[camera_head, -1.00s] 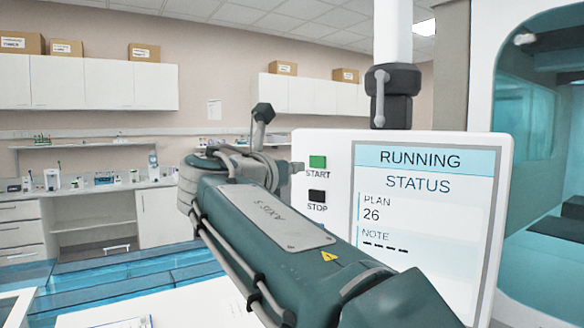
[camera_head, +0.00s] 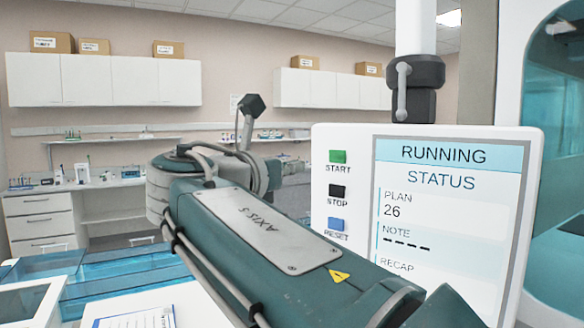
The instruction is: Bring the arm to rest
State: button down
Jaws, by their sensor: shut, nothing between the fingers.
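My arm (camera_head: 265,232) reaches from the lower right toward the middle of the view. Its dark green link marked AXIS 5 lies in front of the lower left part of the control panel (camera_head: 357,150). A joint with grey cables (camera_head: 205,165) is at its far end. A small black piece on a thin rod (camera_head: 252,104) stands up behind that joint; I cannot tell what part it is. My gripper's fingers cannot be made out. The panel's screen reads RUNNING, STATUS, PLAN 26. Its green START (camera_head: 338,156), black STOP (camera_head: 337,190) and blue RESET (camera_head: 336,224) buttons show.
A black clamp (camera_head: 414,85) on a white post rises above the panel. A teal-windowed cabinet (camera_head: 515,60) stands at the right. A clipboard (camera_head: 140,318) lies on a white surface at the lower left. Lab benches and wall cupboards (camera_head: 130,80) are farther back.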

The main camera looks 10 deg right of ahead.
jog(key=s+d+f+m+g+y, duration=0.25)
jog(key=s+d+f+m, duration=0.2)
jog(key=f, duration=0.45)
jog(key=s+d+f+m+g+y, duration=0.2)
jog(key=s+d+f+m+y, duration=0.3)
jog(key=f, duration=0.4)
jog(key=s+a+f+m+g+y, duration=0.1)
jog(key=s+a+f+m+y, duration=0.1)
jog(key=s+f+m, duration=0.4)
jog(key=s+a+f+m+g+y, duration=0.1)
jog(key=s+a+f+m+y, duration=0.1)
jog(key=s+f+m, duration=0.4)
notch_tip(320, 180, down, 7)
jog(key=m+y, duration=0.1)
jog(key=m, duration=0.4)
jog(key=shift+y, duration=0.35)
jog(key=shift+s+a, duration=0.1)
jog(key=shift+a, duration=0.15)
